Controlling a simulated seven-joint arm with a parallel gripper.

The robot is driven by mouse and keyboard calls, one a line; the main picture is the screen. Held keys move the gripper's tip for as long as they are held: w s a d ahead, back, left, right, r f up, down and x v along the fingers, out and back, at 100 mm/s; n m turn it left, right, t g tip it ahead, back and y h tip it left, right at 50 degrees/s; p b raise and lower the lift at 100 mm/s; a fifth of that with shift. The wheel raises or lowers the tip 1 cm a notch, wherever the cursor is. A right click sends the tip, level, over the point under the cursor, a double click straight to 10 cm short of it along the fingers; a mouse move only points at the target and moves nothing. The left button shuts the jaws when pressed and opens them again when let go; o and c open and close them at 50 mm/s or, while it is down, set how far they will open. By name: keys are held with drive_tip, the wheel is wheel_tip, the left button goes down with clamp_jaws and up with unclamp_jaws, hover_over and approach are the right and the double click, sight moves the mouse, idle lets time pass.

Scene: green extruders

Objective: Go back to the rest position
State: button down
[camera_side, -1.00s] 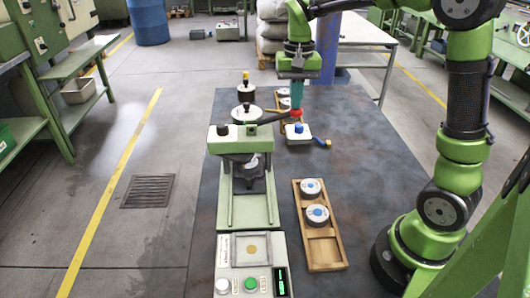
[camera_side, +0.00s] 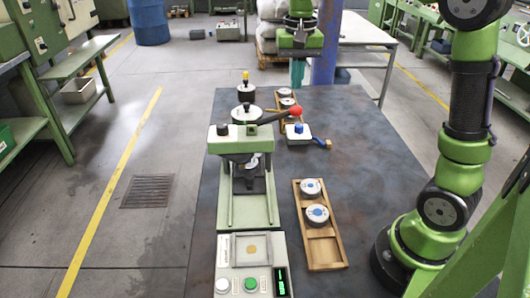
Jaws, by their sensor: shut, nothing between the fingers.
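My gripper (camera_side: 297,72) is above the far end of the dark table (camera_side: 370,180), pointing down, with its fingers shut and empty. The green press (camera_side: 240,140) stands on the left side of the table. Its black lever ends in a red knob (camera_side: 296,112), which sticks out to the right. My gripper is above and apart from this knob. A round part sits under the press head, partly hidden by it.
A wooden tray (camera_side: 327,253) holds two round pucks. A second tray with pucks (camera_side: 286,98) lies at the back. A small blue-buttoned device (camera_side: 299,134) and a control box (camera_side: 251,265) stand on the table. The table's right middle is clear.

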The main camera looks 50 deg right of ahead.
drive_tip(key=shift+s+a+f+n+t, duration=0.2)
drive_tip(key=shift+s+a+f+n, duration=0.1)
drive_tip(key=shift+f, duration=0.15)
drive_tip(key=shift+s+a+f+n+t, duration=0.2)
drive_tip(key=shift+s+a+f+n, duration=0.1)
drive_tip(key=shift+f, duration=0.15)
drive_tip(key=s+a+n+t+y, duration=0.2)
drive_tip(key=s+a+t, duration=0.4)
drive_tip(key=s+a, duration=0.3)
drive_tip(key=shift+s+a+n, duration=0.2)
drive_tip(key=shift+s+n, duration=0.6)
drive_tip(key=shift+s, duration=1.5)
